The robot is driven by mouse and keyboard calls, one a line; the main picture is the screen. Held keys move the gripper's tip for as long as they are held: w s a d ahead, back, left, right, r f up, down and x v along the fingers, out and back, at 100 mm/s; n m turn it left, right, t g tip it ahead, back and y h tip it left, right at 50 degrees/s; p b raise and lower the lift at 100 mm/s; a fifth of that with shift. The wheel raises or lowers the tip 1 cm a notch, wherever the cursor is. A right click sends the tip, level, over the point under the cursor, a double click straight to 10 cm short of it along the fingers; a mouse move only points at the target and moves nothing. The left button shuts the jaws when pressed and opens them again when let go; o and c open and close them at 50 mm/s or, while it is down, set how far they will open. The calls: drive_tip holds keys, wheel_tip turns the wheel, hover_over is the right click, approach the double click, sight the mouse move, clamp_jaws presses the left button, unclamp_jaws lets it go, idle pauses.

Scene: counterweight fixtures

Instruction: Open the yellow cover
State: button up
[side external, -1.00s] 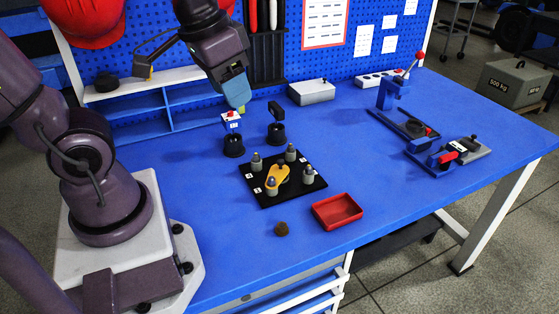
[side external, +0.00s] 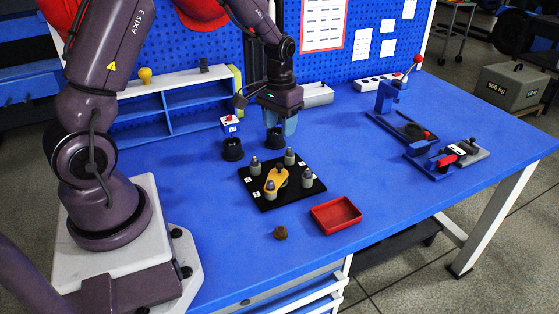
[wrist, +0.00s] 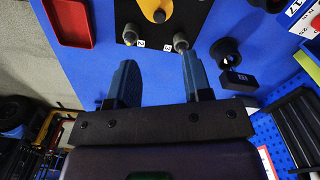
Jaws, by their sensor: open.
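The yellow cover (side external: 276,179) lies on a black plate (side external: 262,203) with several grey posts around it. A grey knob-like piece stands at the cover's front end. The cover shows only partly at the top edge of the wrist view (wrist: 150,6), with the black plate (wrist: 192,12) beyond my fingers. My gripper (side external: 282,128) is open and points down, behind the plate in the side view and apart from the cover. In the wrist view my blue fingers (wrist: 160,78) are spread with nothing between them.
A red tray (side external: 337,214) and a small brown knob (side external: 281,233) lie in front. Blue clamp fixtures (side external: 392,96) stand at right.

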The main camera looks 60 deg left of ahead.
sight(279, 165)
wheel_tip(279, 165, down, 11)
idle(0.3)
clamp_jaws()
